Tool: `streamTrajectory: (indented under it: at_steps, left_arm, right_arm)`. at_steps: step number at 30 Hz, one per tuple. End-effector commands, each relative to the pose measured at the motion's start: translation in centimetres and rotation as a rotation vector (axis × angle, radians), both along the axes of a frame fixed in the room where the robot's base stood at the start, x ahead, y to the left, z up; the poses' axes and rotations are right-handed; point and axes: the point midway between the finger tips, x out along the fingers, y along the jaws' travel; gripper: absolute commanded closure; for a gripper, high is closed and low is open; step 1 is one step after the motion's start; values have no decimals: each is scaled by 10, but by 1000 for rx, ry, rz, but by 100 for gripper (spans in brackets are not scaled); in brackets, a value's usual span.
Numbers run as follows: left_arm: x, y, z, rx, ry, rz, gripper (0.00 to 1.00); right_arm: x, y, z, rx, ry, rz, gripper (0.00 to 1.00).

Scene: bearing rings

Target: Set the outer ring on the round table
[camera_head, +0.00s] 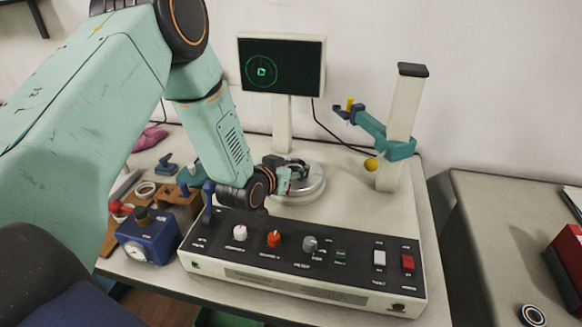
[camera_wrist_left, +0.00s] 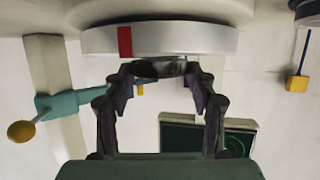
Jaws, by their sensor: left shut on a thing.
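The round table (camera_head: 312,187) is a pale metal disc on the machine's base, behind the control panel. In the left wrist view it is the wide pale disc (camera_wrist_left: 185,40) with a red mark, at the top of the picture. My left gripper (camera_head: 290,172) is over the disc's left part. In the left wrist view my left gripper (camera_wrist_left: 160,76) is shut on a dark, shiny curved piece, seemingly the outer ring (camera_wrist_left: 160,69). The ring is close to the disc, and I cannot tell whether they touch. My right gripper is not in view.
A teal probe arm with a yellow ball (camera_head: 371,164) stands right of the round table on a column (camera_head: 402,120). A screen (camera_head: 281,66) stands behind. The control panel (camera_head: 300,262) is in front. A pale ring (camera_head: 146,190) and a blue gauge block (camera_head: 148,236) lie left.

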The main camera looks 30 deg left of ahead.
Motion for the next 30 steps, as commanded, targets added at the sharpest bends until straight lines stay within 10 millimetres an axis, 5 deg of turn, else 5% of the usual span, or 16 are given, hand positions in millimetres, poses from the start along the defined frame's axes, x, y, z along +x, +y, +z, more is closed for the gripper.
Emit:
streamTrajectory:
  at_steps: [10, 11, 12, 20, 30]
  left_arm:
    - [0, 0, -1, 0, -1, 0, 77]
    - [0, 0, -1, 0, -1, 0, 42]
    - [0, 0, -1, 0, -1, 0, 39]
    - [0, 0, -1, 0, 0, 0, 17]
    - [-1, 0, -1, 0, 2, 0, 16]
  right_arm:
    - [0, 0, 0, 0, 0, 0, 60]
    - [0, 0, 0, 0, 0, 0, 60]
    - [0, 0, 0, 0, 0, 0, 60]
    - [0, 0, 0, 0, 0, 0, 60]
    - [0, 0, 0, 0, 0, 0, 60]
